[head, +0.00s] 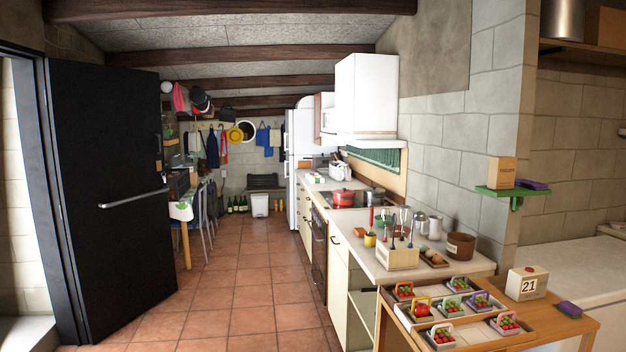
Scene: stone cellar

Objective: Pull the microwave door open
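A small dark appliance (321,163) stands at the far end of the right-hand counter, near the white fridge (303,150). It is too small to tell what it is or whether it has a door. Another dark boxy thing (178,186) stands on the table along the left side, also too small to name. My gripper and arm do not show in the head view.
A black door (110,195) with a bar handle stands open at the left. A tiled floor aisle (235,285) runs clear down the middle. At right, the counter (375,262) holds pots and utensils; a wooden table (577,326) holds small fruit baskets. A white bin (259,205) stands far back.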

